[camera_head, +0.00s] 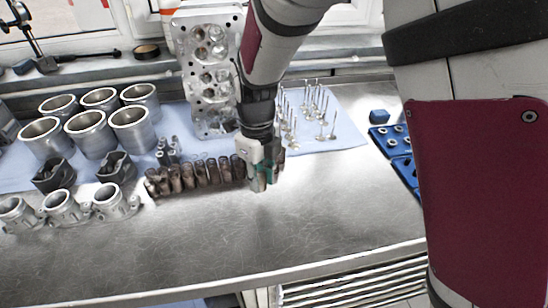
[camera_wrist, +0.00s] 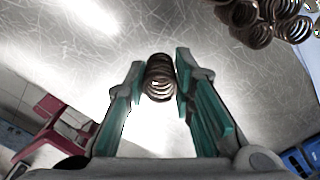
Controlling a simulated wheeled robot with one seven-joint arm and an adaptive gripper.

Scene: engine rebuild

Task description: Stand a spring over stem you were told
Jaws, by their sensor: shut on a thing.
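My gripper (camera_head: 264,180) is above the bench, in front of the right end of a row of dark springs (camera_head: 200,175). In the wrist view my gripper (camera_wrist: 158,80) is shut on one coil spring (camera_wrist: 159,78), held between its two green-padded fingers. The held spring is hidden by the fingers in the head view. Several valves with upright thin stems (camera_head: 318,110) stand on a pale blue cloth behind and to the right of my gripper. Other springs (camera_wrist: 250,22) show at the upper right of the wrist view.
A cylinder head (camera_head: 205,85) leans behind my gripper. Grey cylinder liners (camera_head: 88,130) and smaller metal parts (camera_head: 65,207) stand at left. A blue tray (camera_head: 385,140) lies at right, partly behind my arm. The front of the metal bench (camera_head: 230,240) is clear.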

